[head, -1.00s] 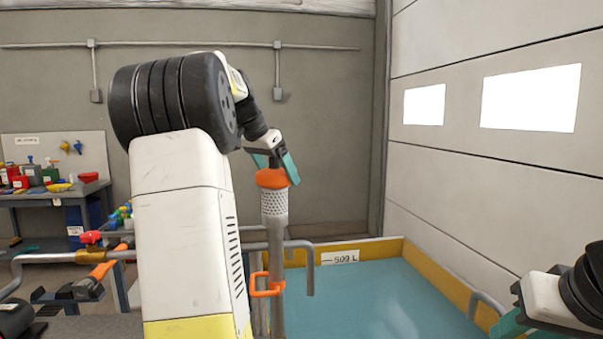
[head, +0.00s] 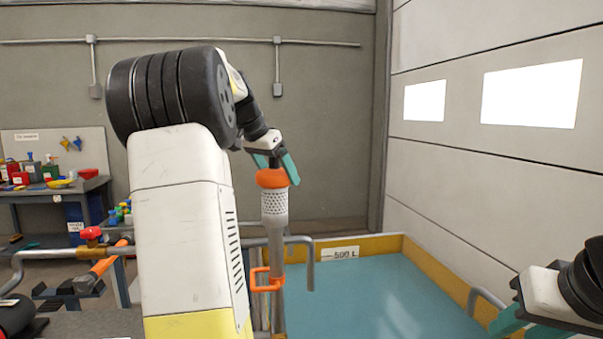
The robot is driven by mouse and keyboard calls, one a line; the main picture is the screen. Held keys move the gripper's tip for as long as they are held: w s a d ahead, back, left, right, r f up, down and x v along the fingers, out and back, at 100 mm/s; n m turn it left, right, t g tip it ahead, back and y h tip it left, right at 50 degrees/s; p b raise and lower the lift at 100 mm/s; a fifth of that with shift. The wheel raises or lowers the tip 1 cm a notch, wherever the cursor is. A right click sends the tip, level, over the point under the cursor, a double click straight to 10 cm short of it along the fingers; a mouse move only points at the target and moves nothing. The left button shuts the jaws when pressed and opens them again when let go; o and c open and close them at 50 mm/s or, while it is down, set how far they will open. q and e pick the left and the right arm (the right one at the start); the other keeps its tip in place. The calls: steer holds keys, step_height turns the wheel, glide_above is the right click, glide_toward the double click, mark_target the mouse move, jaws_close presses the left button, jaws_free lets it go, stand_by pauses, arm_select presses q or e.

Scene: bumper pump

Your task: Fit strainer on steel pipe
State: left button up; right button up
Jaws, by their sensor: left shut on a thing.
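The strainer (head: 275,204) is a perforated grey cylinder with an orange cap on top, upright near the middle of the head view. My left gripper (head: 273,164) is shut on its orange cap from above. The grey steel pipe (head: 276,246) stands upright directly below the strainer, in line with it. The strainer's lower end meets the pipe top in the picture; I cannot tell how far it is seated. An orange clamp (head: 265,280) is at the pipe lower down. My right gripper (head: 508,320) is at the lower right, partly cut off, away from the pipe; its jaw state is unclear.
A blue-green tank (head: 375,295) with a yellow rim and a 500 L label lies behind and right of the pipe. A bent grey pipe (head: 310,265) stands close beside it. A workbench (head: 45,192) with several coloured items is at the far left.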

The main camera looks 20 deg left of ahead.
arm_select(q)
steer(key=shift+f, duration=0.25)
stand_by(0.3)
steer(key=shift+f, duration=0.1)
steer(key=shift+c, duration=0.8)
steer(key=o, duration=1.6)
steer(key=shift+r, duration=0.2)
steer(key=shift+r, duration=3.85)
